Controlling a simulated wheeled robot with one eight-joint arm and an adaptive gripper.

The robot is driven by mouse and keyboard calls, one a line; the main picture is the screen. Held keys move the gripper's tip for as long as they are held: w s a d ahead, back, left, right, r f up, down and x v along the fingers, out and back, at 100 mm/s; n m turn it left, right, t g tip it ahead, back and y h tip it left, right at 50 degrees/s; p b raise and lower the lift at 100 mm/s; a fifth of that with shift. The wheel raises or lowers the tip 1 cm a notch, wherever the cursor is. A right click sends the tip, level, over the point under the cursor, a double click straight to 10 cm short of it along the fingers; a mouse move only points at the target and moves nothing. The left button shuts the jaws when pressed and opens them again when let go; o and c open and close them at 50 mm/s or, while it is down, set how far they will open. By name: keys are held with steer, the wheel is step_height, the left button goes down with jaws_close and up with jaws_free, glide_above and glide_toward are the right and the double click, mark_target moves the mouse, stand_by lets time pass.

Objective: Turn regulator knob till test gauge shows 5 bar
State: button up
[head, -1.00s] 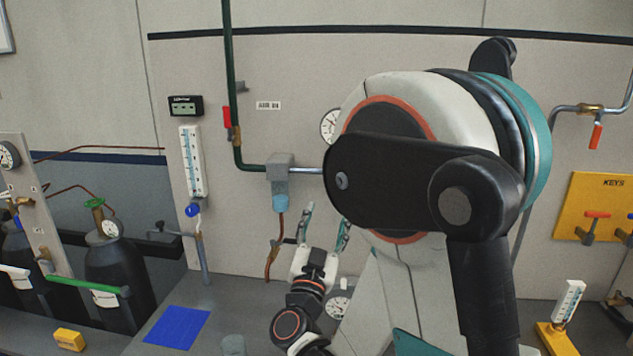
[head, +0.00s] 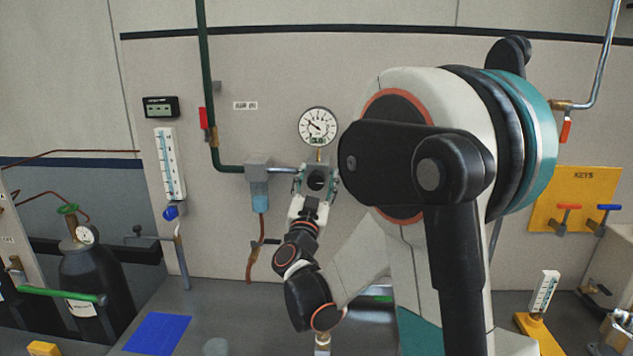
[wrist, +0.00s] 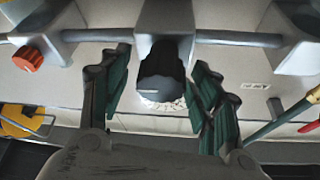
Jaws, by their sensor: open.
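The round white test gauge (head: 318,126) stands on a short brass stem on the wall pipe in the head view. Its dark needle points to the upper left, but the numbers are too small to read. The dark regulator knob (wrist: 163,85) points toward the wrist camera, with a speckled pale patch at its lower edge. My gripper (wrist: 160,75) is open, with one green-padded finger on each side of the knob and gaps visible between. In the head view my gripper (head: 318,183) is at the grey regulator body, just below the gauge.
A filter with a blue bowl (head: 260,200) hangs left of the regulator. An orange-red knob (wrist: 28,58) is at the wrist view's left. A yellow KEYS board (head: 575,192) is at right; a blue mat (head: 158,333) lies on the bench. A gas cylinder (head: 92,275) stands at left.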

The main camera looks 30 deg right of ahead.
steer(key=shift+w, duration=0.1)
steer(key=c, duration=1.1)
steer(key=shift+m, duration=0.4)
steer(key=m+g+h, duration=0.1)
steer(key=m, duration=0.2)
steer(key=m+g, duration=0.2)
steer(key=m, duration=0.2)
steer(key=shift+g+h, duration=0.3)
steer(key=shift+h, duration=0.1)
steer(key=m+g+p, duration=0.1)
steer(key=m, duration=0.2)
steer(key=m+g+p, duration=0.1)
steer(key=m, duration=0.3)
steer(key=shift+d+g, duration=0.15)
steer(key=shift+g, duration=0.25)
steer(key=shift+f, duration=0.1)
